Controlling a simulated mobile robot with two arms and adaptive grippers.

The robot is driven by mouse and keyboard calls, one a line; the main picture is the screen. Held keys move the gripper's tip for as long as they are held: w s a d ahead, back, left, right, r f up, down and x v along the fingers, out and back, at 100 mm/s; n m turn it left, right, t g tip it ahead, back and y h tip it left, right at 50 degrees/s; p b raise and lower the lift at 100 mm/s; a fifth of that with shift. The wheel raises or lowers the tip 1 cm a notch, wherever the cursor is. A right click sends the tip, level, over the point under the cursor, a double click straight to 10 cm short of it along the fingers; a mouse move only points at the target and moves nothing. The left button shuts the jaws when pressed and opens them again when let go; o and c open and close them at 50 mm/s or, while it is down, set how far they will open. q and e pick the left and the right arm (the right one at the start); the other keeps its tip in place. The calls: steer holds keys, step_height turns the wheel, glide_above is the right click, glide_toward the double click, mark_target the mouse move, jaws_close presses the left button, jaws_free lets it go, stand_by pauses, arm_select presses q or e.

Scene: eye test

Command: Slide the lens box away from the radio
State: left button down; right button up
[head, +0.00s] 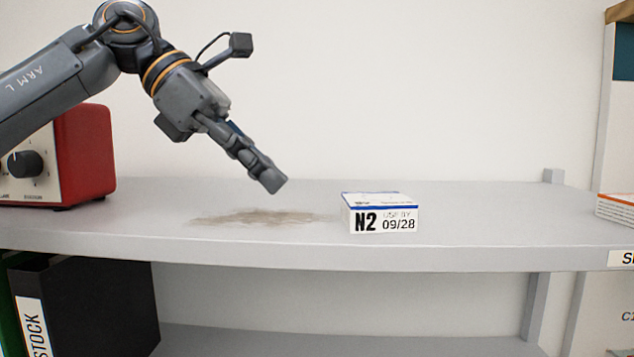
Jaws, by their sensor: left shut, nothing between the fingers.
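The lens box (381,212) is a small white box with blue edging, marked "N2" and "USE BY 09/28". It lies flat on the grey shelf, right of the middle of the head view. The red radio (84,150) with a cream front and dark knob stands at the left, partly hidden by my left arm. My left gripper (271,181) is shut and empty. It is above the shelf, between the radio and the box, apart from both and nearer the box. My right gripper is not in view.
The grey shelf (480,226) has a brownish stain (262,217) left of the box. A black binder (85,305) stands on the level below.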

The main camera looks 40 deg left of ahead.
mark_target(344, 214)
arm_select(q)
steer(key=p+x, duration=0.1)
steer(key=x, duration=0.2)
steer(key=shift+w+d, duration=0.15)
steer(key=shift+w, duration=0.15)
steer(key=shift+w+d+r+p, duration=0.15)
steer(key=shift+w+d+p, duration=0.55)
steer(key=shift+d, duration=0.65)
steer(key=shift+w+d, duration=0.15)
steer(key=shift+d, duration=0.05)
steer(key=shift+a, duration=0.1)
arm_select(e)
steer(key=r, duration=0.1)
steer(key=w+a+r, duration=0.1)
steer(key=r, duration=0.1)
